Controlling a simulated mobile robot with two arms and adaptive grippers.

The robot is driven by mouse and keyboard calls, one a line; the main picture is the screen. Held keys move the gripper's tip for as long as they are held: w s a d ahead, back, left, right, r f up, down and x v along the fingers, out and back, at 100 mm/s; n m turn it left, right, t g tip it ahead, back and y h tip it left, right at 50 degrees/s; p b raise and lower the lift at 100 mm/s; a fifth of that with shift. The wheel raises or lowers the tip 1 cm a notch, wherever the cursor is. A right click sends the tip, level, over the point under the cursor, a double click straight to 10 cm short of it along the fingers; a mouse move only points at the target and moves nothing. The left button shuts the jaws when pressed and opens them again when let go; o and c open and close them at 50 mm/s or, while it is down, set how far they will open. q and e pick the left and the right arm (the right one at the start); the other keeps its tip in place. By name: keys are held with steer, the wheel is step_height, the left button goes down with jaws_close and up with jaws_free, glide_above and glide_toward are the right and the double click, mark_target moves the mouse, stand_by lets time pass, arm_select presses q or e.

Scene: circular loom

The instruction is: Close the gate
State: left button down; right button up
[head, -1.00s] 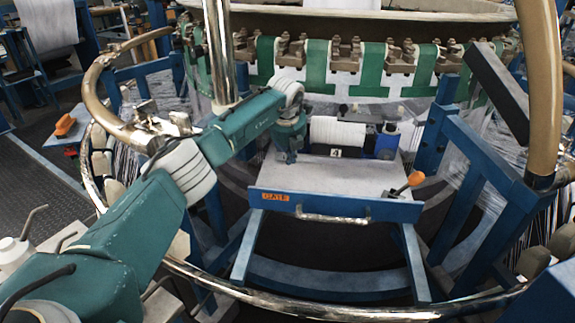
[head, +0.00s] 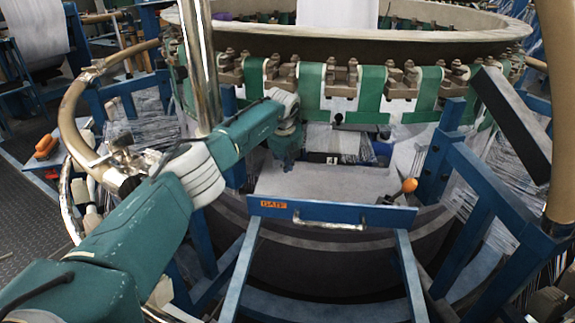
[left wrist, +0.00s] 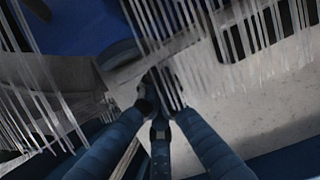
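The gate is a blue panel (head: 340,213) with an orange label, a chrome handle and a grey plate (head: 325,180) behind it, in the middle of the head view. An orange-tipped lever (head: 409,185) stands at its right end. My teal left arm comes in from the left. My left gripper (head: 287,152) points down at the back left of the plate. Whether it touches the plate is unclear. In the left wrist view its dark fingers (left wrist: 160,95) converge closely, with pale threads around them; their grip is unclear. My right gripper is out of view.
The loom's round rim with green straps (head: 371,85) and clamps stands behind the plate. Blue frame posts (head: 475,185) stand at the right. A tan curved tube (head: 75,120) and a chrome post (head: 195,60) are at the left. Dark floor is free at the far left.

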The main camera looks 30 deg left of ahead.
arm_select(q)
steer(key=v, duration=1.2)
